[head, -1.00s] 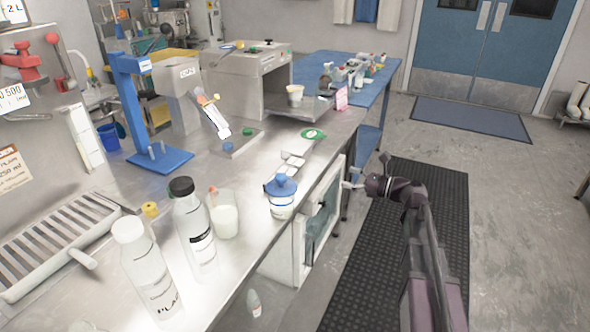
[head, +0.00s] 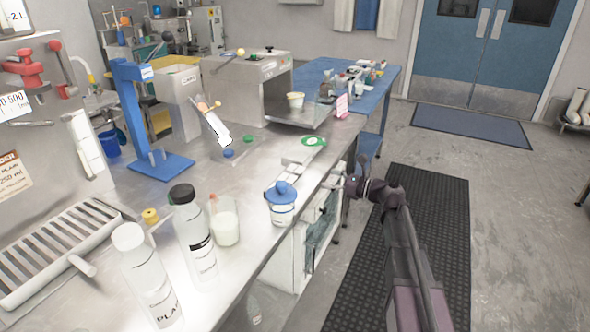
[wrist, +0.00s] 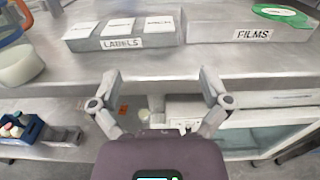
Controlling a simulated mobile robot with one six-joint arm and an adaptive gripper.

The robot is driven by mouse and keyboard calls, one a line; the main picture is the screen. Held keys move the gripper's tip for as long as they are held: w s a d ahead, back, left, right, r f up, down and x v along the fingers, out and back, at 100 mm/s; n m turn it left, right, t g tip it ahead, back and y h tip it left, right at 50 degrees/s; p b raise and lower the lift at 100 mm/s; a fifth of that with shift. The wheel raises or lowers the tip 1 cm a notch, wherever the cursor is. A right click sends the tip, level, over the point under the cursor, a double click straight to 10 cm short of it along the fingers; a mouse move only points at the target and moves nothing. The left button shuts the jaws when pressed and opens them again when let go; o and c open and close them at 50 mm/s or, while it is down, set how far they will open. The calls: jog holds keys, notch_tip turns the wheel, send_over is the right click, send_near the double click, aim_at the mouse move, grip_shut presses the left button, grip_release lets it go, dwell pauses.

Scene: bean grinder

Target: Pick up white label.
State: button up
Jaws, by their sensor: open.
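White labels lie on top of a grey holder marked LABELS (wrist: 123,42), in the upper left of the wrist view. In the head view my gripper (head: 346,183) is at the right side of the steel bench. The labels are too small to tell apart in that view.
A blue-lidded jar (head: 282,204) stands left of the holder. A FILMS block (wrist: 252,32) with a green disc (wrist: 285,14) is to its right. Below the bench edge are a glass-fronted cabinet (wrist: 260,135) and a blue crate (wrist: 38,133). Bottles (head: 194,235) stand nearer on the bench.

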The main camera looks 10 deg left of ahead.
aim_at(303, 170)
jog(key=shift+x, duration=1.15)
jog(key=shift+x, duration=2.65)
jog(key=shift+r, duration=0.1)
jog(key=shift+c, duration=0.2)
jog(key=c, duration=0.7)
